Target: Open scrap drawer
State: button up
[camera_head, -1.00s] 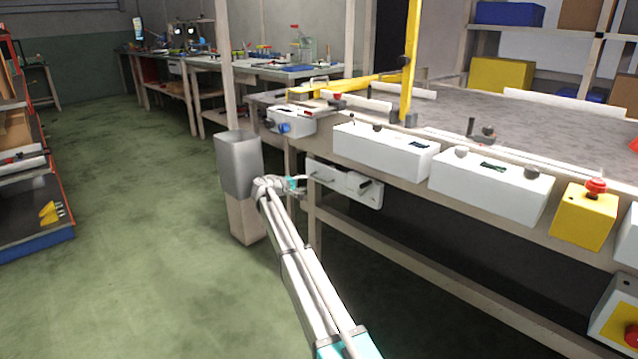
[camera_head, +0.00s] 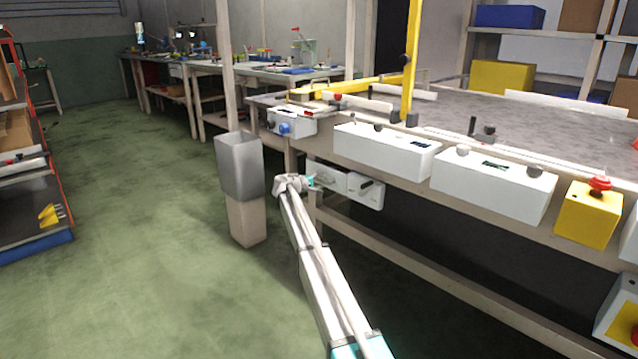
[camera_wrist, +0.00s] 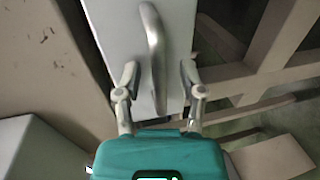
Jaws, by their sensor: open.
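The scrap drawer is most likely the small white box front (camera_head: 334,178) under the table's front edge in the head view, left of a second white unit with a dark handle (camera_head: 366,187). In the wrist view its white front (camera_wrist: 120,40) carries a light grey bar handle (camera_wrist: 154,55). My gripper (camera_wrist: 158,78) is open, with one finger on each side of the handle's lower end. I cannot tell whether the fingers touch it. In the head view my wrist hides part of the drawer and the fingers are too small to make out.
A grey bin (camera_head: 240,165) on a beige stand is close left of my wrist. The table's beige frame (camera_head: 440,258) runs along the right. White control boxes (camera_head: 492,184) and a yellow box with a red button (camera_head: 588,214) line its edge. Green floor at left is clear.

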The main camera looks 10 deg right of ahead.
jog(key=shift+c, duration=0.3)
grip_shut()
